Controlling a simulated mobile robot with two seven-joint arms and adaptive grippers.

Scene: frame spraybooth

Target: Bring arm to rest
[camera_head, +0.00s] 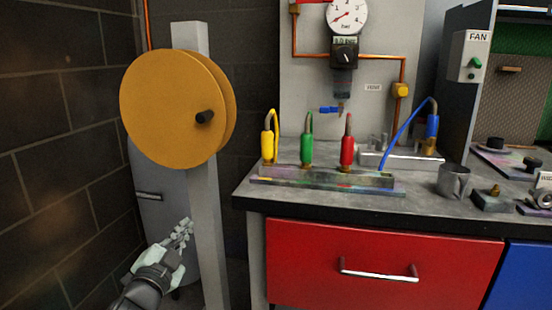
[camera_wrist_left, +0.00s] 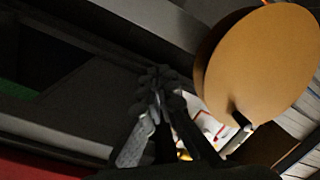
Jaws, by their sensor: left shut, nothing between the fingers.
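My left gripper (camera_head: 183,232) is at the lower left of the head view, in front of the grey post (camera_head: 208,240) and left of the workbench. It is shut and empty, its fingers pointing up and to the right. In the left wrist view the fingers (camera_wrist_left: 158,80) are together with nothing between them. The orange-yellow disc (camera_head: 165,108) with a black knob is on the post above the gripper, apart from it. The disc also fills the upper right of the left wrist view (camera_wrist_left: 258,65). My right gripper is in neither view.
The workbench (camera_head: 250,195) has a red drawer (camera_head: 380,265) and a rack (camera_head: 330,180) with yellow, green and red tools. A blue tool (camera_head: 432,128) and a metal cup (camera_head: 454,182) are further right. A dark block wall (camera_head: 55,150) is on the left.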

